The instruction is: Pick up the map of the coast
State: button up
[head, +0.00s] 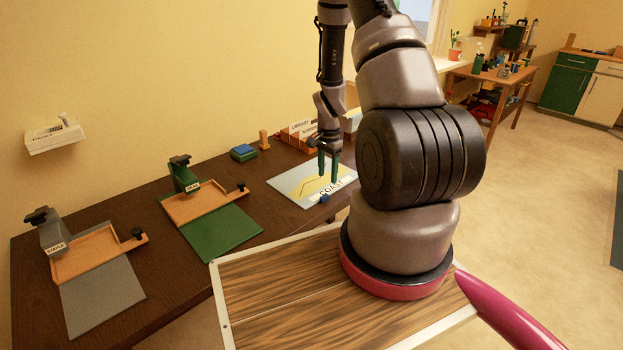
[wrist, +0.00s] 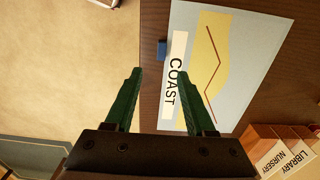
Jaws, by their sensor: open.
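The map of the coast (head: 296,186) is a pale blue-grey sheet with a yellow shape, a dark red line and a white strip reading COAST. It lies flat on the dark brown desk, near the front edge. In the wrist view the map (wrist: 240,60) fills the upper right. A small blue block (head: 324,199) sits at the map's edge by the label; it also shows in the wrist view (wrist: 162,49). My gripper (head: 328,180) has green fingers, open and empty, over the label end of the map. In the wrist view my gripper (wrist: 159,72) straddles the desk edge.
Orange sorters marked LIBRARY and NURSERY (wrist: 285,150) stand behind the map. Left along the desk are a green mat (head: 222,233) with a wooden tray (head: 203,207), and a grey mat (head: 103,298). A blue and green block stack (head: 243,152) and wooden peg (head: 264,139) stand at the back.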

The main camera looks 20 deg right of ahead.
aim_at(325, 196)
jog(key=f, duration=0.8)
jog(key=shift+a, duration=0.4)
grip_shut()
